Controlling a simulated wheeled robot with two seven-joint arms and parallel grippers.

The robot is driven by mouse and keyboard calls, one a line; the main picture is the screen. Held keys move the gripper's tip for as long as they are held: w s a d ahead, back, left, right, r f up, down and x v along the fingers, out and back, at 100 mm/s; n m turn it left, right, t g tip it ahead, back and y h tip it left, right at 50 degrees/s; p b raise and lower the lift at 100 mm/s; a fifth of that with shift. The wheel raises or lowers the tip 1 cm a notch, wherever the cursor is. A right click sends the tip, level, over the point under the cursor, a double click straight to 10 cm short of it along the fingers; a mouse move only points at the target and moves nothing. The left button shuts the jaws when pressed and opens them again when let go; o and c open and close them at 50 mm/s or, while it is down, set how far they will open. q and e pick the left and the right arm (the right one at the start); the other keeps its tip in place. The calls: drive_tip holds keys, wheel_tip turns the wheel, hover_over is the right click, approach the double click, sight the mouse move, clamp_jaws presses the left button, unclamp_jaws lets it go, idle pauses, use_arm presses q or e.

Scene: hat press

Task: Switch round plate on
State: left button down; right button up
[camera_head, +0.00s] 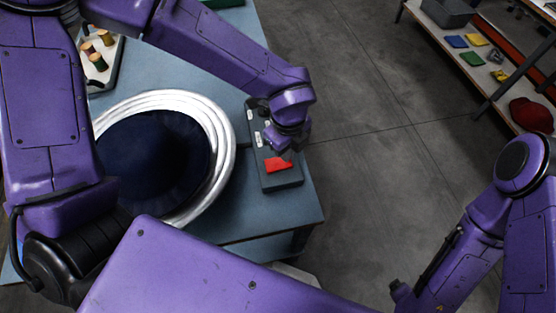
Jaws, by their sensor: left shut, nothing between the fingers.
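The round plate (221,150) is a wide silver ring around a dark blue centre, lying on the blue-grey table. To its right stands a dark switch box (281,183) with a red switch (278,164) near its front end and small white labels farther back. My left gripper (283,151) is shut and empty just above the box, right behind the red switch; I cannot tell whether it touches the switch. The gripper and wrist hide part of the box's back half. My right arm is at the lower right, and its gripper does not show clearly.
The blue-grey table (262,229) ends just right of the switch box. A tray with several thread spools (99,62) is at the back left. A shelf (447,37) with coloured cloths and a red hat (531,115) stands at the upper right. Open floor lies between.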

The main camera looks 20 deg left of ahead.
use_arm(q)
drive_tip(key=shift+f+b, duration=0.9)
drive_tip(key=shift+f, duration=0.1)
idle(0.8)
drive_tip(key=shift+r, duration=0.1)
wheel_tip(320, 180, up, 7)
drive_tip(key=p, duration=0.5)
drive_tip(key=shift+p, duration=0.35)
